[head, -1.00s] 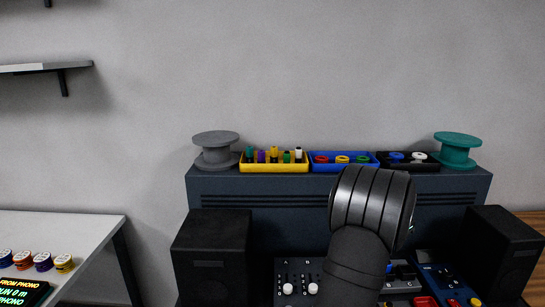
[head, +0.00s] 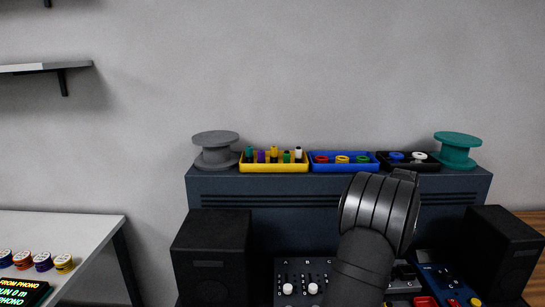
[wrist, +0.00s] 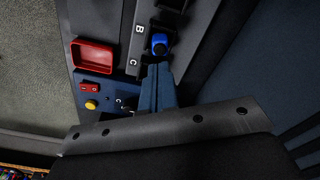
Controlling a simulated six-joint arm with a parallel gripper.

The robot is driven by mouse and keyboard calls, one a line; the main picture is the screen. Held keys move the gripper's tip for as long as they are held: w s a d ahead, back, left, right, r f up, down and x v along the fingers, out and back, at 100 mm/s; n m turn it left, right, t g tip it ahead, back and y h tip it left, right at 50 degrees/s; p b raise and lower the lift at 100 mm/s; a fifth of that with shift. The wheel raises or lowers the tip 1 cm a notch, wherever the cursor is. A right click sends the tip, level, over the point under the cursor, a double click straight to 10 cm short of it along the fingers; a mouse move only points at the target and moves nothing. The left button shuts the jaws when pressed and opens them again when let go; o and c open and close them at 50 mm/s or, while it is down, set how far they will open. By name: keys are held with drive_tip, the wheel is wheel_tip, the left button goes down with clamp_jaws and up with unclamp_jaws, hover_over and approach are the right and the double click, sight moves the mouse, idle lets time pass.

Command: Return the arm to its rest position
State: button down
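My arm (head: 375,215) rises from the bottom of the head view, bent at a dark ribbed joint in front of the blue-grey cabinet. My gripper is hidden behind it there. In the wrist view my gripper (wrist: 157,68) shows as two blue-grey fingers lying together, with nothing visible between them. Their tips point at a dark panel (wrist: 137,60) marked B and C, close to a blue plug or knob (wrist: 159,44). Whether the tips touch anything cannot be told.
The cabinet (head: 270,187) carries grey (head: 216,150) and teal (head: 457,150) spools and yellow (head: 273,168), blue (head: 345,167) and black (head: 405,166) trays. Black speakers (head: 212,255) (head: 503,250) flank the panels. A red tray (wrist: 93,55) shows in the wrist view.

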drive_tip(key=shift+f, duration=1.6)
drive_tip(key=c, duration=1.3)
unclamp_jaws()
drive_tip(key=o, duration=0.4)
drive_tip(key=shift+s+r, duration=0.2)
drive_tip(key=shift+s, duration=0.05)
drive_tip(key=o, duration=0.7)
drive_tip(key=shift+m+y, duration=0.5)
drive_tip(key=s+r, duration=0.1)
drive_tip(key=s, duration=0.1)
drive_tip(key=s+d+r, duration=0.1)
drive_tip(key=shift+s+r, duration=0.35)
drive_tip(key=shift+r, duration=0.05)
drive_tip(key=shift+o, duration=1)
drive_tip(key=s+r+m+t, duration=0.1)
drive_tip(key=s+r, duration=0.3)
drive_tip(key=s, duration=0.2)
drive_tip(key=shift+s+m+y, duration=0.2)
drive_tip(key=shift+m+y, duration=0.2)
drive_tip(key=s+a+r+m+t, duration=0.3)
drive_tip(key=s+r, duration=0.3)
drive_tip(key=s, duration=0.5)
drive_tip(key=a+x, duration=0.1)
drive_tip(key=x, duration=0.8)
drive_tip(key=shift+a+f+y, duration=0.25)
drive_tip(key=shift+f+y, duration=0.05)
drive_tip(key=shift+y, duration=0.1)
